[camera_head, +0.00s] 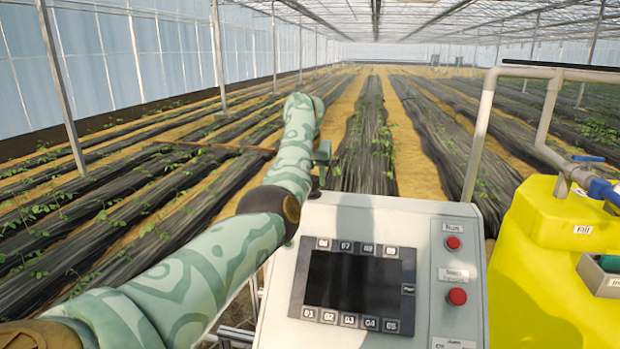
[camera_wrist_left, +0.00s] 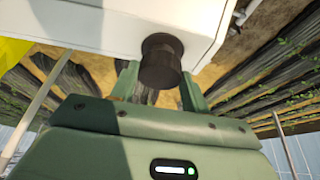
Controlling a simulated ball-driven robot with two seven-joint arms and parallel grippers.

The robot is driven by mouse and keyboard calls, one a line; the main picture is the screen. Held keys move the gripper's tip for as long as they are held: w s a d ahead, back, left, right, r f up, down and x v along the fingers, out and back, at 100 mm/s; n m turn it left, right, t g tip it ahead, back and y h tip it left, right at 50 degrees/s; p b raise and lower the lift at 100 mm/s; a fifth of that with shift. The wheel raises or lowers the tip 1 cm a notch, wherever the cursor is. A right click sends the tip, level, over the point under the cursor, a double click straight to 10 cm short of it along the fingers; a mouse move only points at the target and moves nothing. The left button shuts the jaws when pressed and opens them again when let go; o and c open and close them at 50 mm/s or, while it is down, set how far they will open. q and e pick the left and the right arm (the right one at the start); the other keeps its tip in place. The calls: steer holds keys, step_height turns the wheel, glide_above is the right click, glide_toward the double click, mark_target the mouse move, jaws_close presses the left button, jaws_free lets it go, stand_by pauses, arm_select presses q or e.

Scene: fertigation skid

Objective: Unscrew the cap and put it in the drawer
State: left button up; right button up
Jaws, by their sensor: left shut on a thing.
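The cap (camera_wrist_left: 161,62) is a dark, round, cylindrical piece against the white cabinet face in the left wrist view. My left gripper (camera_wrist_left: 159,88) has one green finger on each side of the cap and is shut on it. In the head view my left gripper (camera_head: 321,160) is at the upper left corner of the control cabinet (camera_head: 415,215), beyond my forearm. The cap is too small and too covered there to tell its threads or seating. No drawer shows in either view. My right gripper is in neither view.
The cabinet carries a dark screen (camera_head: 352,281), numbered buttons and red push buttons (camera_head: 457,297). A yellow tank (camera_head: 540,265) stands at the right, with a grey pipe (camera_head: 482,130) rising between it and the cabinet. Crop rows stretch behind.

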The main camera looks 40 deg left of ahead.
arm_select(q)
steer(key=shift+r+p, duration=1.75)
steer(key=shift+r, duration=0.55)
steer(key=shift+f, duration=0.1)
steer(key=shift+s+f, duration=0.1)
steer(key=shift+f, duration=0.05)
